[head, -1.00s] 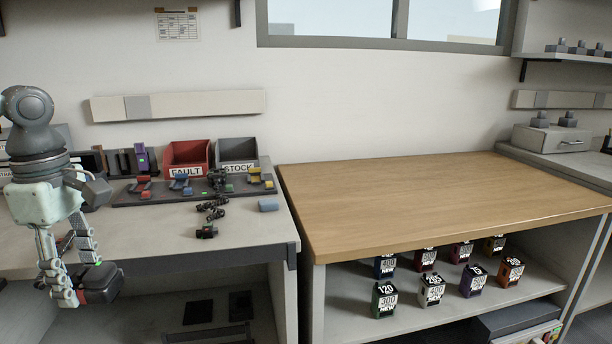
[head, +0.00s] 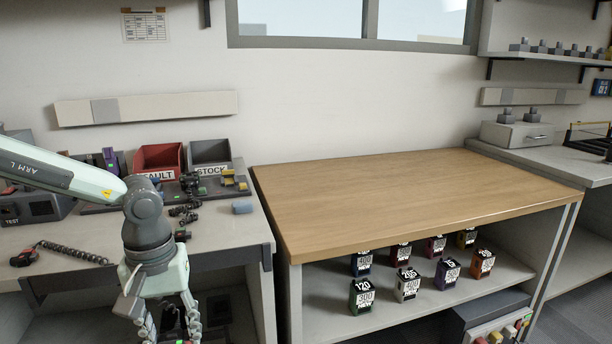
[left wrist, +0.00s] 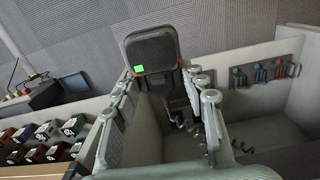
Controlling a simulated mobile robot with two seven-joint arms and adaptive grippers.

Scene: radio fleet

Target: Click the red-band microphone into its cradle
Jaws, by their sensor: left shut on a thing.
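My left gripper (head: 165,328) hangs in front of the left bench at the bottom edge of the head view. It is shut on a dark boxy device with a green square, which shows between the fingers in the left wrist view (left wrist: 152,50). The device is mostly cut off in the head view. A dark hand microphone (head: 24,258) with a reddish mark and a coiled cord lies on the left bench. A dark strip with coloured cradles (head: 228,178) stands at the back of that bench, partly hidden by my arm. Other corded dark microphones (head: 184,211) lie in front of it.
A red FAULT bin (head: 158,158) and grey STOCK bin (head: 209,153) stand behind the strip. The wooden table (head: 400,195) is bare. Several numbered boxes (head: 363,296) stand on the shelf below it.

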